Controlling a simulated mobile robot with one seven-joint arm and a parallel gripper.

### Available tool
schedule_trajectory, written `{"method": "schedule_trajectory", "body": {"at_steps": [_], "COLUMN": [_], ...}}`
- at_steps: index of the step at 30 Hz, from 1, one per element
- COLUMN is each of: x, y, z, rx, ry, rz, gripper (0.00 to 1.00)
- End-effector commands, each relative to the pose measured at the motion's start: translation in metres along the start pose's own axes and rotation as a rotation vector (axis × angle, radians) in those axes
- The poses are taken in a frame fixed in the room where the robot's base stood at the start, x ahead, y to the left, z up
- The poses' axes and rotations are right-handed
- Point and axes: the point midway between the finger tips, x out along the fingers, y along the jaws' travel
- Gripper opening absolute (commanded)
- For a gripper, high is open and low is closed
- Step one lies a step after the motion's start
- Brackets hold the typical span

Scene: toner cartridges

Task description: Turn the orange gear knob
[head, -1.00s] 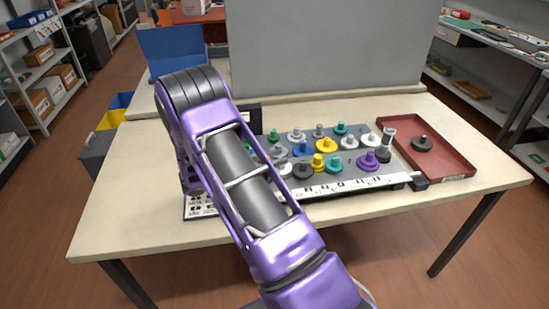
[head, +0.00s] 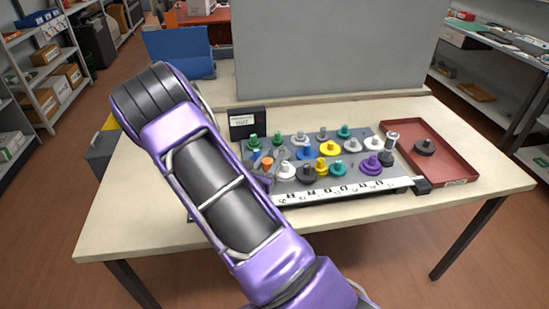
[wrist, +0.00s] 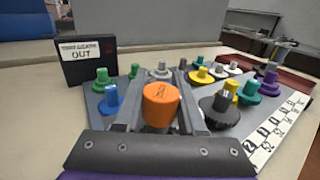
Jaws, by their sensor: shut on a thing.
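The orange gear knob (wrist: 161,103) stands in the middle of the wrist view, with dark markings on its top face. My gripper (wrist: 160,112) has one grey finger on each side of it and is shut on it. In the head view a small part of the orange knob (head: 267,163) shows just right of my arm. My gripper is mostly hidden there by the arm. The knob's base is hidden in the wrist view by the near edge of my gripper.
Several other gear knobs stand close around on the grey panel (head: 300,143): a blue one (wrist: 111,98), a black one (wrist: 221,106) and a purple one (head: 371,164). A black box (wrist: 86,58) stands behind left. A red tray (head: 462,166) lies at right.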

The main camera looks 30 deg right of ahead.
Motion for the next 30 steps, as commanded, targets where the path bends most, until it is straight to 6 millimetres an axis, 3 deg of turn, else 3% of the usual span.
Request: {"method": "schedule_trajectory", "body": {"at_steps": [15,30], "x": [-0.004,-0.007], "y": [0.013,0.019], "z": [0.000,0.000], "rx": [-0.007,-0.004], "ry": [0.002,-0.001], "rz": [0.463,0.654], "gripper": [0.00,0.00]}}
